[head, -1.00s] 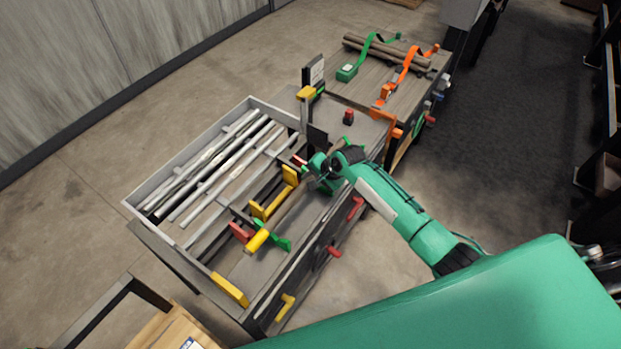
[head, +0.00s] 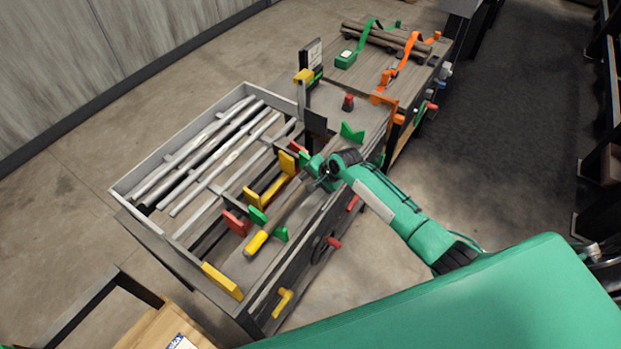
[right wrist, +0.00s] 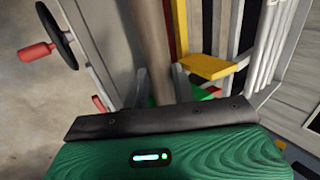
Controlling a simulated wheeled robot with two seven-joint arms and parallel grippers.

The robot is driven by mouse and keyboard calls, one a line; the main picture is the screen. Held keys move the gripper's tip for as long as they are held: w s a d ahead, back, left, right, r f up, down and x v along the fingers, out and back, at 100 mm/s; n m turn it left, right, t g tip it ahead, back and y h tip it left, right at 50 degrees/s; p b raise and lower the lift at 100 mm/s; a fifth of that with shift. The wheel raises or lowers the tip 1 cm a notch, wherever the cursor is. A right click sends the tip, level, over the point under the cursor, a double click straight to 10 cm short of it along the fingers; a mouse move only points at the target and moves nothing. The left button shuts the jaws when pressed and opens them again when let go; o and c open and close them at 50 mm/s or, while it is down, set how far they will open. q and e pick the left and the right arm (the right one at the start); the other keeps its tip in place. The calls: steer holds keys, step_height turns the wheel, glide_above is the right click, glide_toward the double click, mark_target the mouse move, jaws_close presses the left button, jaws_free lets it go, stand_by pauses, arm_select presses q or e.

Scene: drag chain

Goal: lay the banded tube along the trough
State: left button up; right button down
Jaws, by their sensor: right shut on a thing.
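The banded tube (head: 290,208) is brown with a yellow end (head: 256,243), and runs diagonally along the near side of the bench. My right gripper (head: 318,168) is shut on it toward its far part. The tube also runs away from the gripper in the right wrist view (right wrist: 152,35). The trough's green V-shaped supports show as a far one (head: 352,132) beyond the gripper and a near one (head: 281,234) by the yellow end. The tube passes between the near support's green sides; whether it touches them I cannot tell. My left gripper is out of view.
A grey-walled tray (head: 150,180) of pale rods lies left of the tube. Yellow blocks (head: 222,281) and a red block (head: 237,222) stand close by. A red button (head: 348,103) sits farther back. A black handwheel (right wrist: 57,35) projects from the bench side.

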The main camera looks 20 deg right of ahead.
steer(key=shift+f, duration=0.4)
steer(key=c, duration=1.1)
jaws_free()
steer(key=shift+o, duration=0.2)
steer(key=shift+f, duration=0.1)
steer(key=shift+s, duration=0.1)
steer(key=b+v, duration=0.2)
steer(key=v, duration=1.1)
steer(key=shift+s+d+r+b, duration=0.15)
steer(key=shift+d+r+b, duration=0.05)
steer(key=shift+r+b, duration=0.1)
